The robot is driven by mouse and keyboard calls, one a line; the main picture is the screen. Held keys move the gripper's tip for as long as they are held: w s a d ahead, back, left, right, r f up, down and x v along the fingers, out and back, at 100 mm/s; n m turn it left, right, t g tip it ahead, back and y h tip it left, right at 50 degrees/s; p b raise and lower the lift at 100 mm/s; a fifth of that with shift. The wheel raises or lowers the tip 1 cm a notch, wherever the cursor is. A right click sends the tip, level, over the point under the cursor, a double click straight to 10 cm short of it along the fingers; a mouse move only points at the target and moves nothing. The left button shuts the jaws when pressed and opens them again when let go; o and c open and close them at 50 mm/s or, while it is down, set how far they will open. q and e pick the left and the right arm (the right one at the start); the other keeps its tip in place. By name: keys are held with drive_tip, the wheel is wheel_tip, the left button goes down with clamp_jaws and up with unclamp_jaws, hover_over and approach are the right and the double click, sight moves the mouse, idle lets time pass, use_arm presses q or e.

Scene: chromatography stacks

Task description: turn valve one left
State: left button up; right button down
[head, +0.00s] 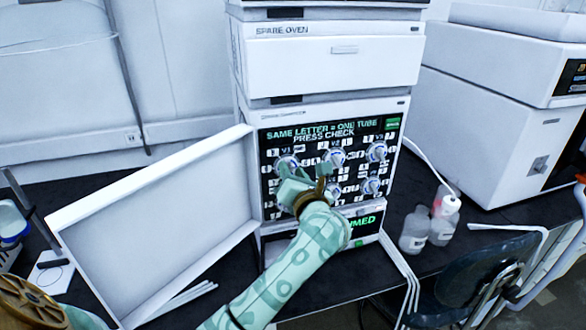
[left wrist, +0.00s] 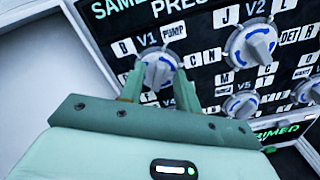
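Valve one, a round white knob with blue marks under the label V1, is on the black panel in the head view (head: 287,163) and in the left wrist view (left wrist: 160,68). Labels B and PUMP sit beside it. My left gripper (head: 296,182) reaches the panel from below. In the left wrist view its two green fingers (left wrist: 160,76) stand on either side of the knob, with no clear gap to it, and seem shut on it. The fingers hide the knob's lower edge and some labels below it. My right gripper is not in view.
Other white knobs are close by, such as V2 (left wrist: 250,44) and V3 (head: 376,151). An open white door (head: 160,215) stands left of the panel. Bottles (head: 415,230) and pale tubing (head: 398,262) are on the dark bench to the right.

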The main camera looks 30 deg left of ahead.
use_arm(q)
drive_tip(key=shift+s+r, duration=0.1)
clamp_jaws()
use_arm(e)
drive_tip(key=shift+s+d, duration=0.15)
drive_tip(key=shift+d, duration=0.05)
